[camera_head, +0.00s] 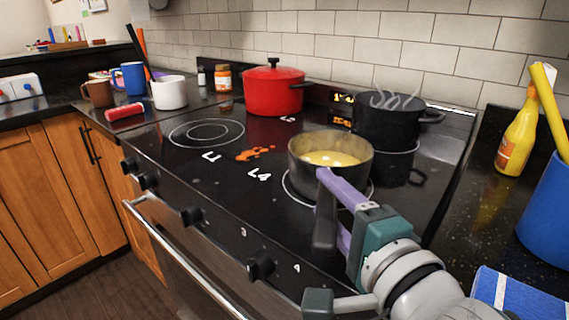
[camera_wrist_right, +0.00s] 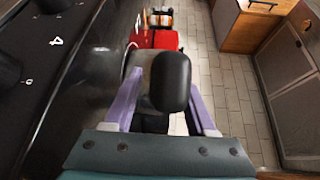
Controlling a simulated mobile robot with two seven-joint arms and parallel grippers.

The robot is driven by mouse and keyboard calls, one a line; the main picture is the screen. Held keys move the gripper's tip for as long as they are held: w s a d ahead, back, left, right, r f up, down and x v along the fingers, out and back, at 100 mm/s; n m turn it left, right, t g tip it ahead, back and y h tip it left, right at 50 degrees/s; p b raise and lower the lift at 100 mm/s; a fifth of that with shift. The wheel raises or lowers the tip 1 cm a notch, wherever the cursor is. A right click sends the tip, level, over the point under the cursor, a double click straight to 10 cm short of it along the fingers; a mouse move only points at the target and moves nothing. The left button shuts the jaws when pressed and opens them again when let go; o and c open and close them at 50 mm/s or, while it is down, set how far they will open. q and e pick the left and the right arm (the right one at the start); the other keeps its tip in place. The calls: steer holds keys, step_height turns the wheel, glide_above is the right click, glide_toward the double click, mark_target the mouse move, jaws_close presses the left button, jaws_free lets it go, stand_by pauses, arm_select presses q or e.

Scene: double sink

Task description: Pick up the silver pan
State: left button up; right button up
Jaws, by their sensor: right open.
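The silver pan (camera_head: 305,172) stands on the front right burner, with yellow food in it. Its dark handle (camera_head: 324,222) points toward me. My right gripper (camera_head: 335,205) is at the handle, with its purple fingers apart. In the right wrist view, the rounded dark handle end (camera_wrist_right: 170,82) shows between the two fingers of the gripper (camera_wrist_right: 164,72), with a visible gap on the right side. Contact on the left side is hard to tell. My left gripper is in neither view.
A red pot (camera_head: 273,92) and a steaming black pot (camera_head: 388,125) stand on the rear burners. Orange spill (camera_head: 255,153) lies on the black stovetop. A yellow bottle (camera_head: 517,140), blue container (camera_head: 546,215) and blue cloth (camera_head: 515,295) are on the right. The front left burner (camera_head: 207,133) is clear.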

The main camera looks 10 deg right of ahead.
steer(key=shift+w, duration=0.1)
steer(key=shift+c, duration=0.2)
jaws_close()
stand_by(1.1)
steer(key=shift+r, duration=0.15)
